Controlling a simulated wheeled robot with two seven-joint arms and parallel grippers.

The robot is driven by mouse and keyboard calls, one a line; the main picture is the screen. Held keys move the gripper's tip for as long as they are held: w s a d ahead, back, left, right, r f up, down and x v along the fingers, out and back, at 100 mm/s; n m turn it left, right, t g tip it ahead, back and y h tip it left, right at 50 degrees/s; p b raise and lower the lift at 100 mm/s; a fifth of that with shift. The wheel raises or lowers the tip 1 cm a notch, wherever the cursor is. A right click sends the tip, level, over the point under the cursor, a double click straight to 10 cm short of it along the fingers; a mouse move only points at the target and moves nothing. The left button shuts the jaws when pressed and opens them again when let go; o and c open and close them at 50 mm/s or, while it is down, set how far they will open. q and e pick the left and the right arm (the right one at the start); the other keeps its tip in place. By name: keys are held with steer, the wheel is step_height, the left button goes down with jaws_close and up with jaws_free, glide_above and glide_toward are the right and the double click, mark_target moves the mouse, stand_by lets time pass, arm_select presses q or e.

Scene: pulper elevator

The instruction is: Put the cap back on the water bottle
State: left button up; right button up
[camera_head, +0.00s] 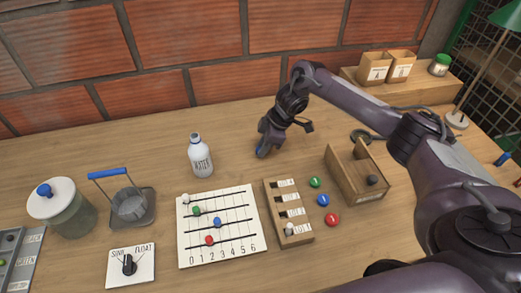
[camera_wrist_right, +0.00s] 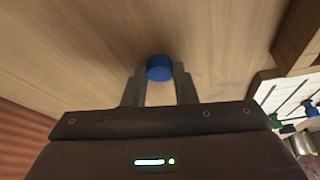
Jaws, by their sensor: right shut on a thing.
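The water bottle (camera_head: 201,157) is white with a "WATER" label. It stands upright on the table left of centre in the head view, its neck uncovered. My right gripper (camera_head: 263,150) is low over the table, to the right of the bottle and apart from it. In the right wrist view the blue cap (camera_wrist_right: 159,68) sits between the fingertips of my right gripper (camera_wrist_right: 159,77), which is shut on it. In the head view the cap is mostly hidden by the gripper. My left gripper is not in view.
A slider board (camera_head: 245,240) lies in front of the bottle. A lidded jar (camera_head: 72,218) and a blue-handled basket (camera_head: 130,208) stand left. Table between bottle and gripper is clear.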

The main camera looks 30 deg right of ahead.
steer(key=shift+c, duration=0.2)
step_height(320, 180, up, 8)
steer(key=shift+w+f, duration=0.1)
steer(key=shift+f, duration=0.15)
step_height(320, 180, up, 12)
steer(key=p, duration=0.4)
steer(key=shift+r, duration=0.25)
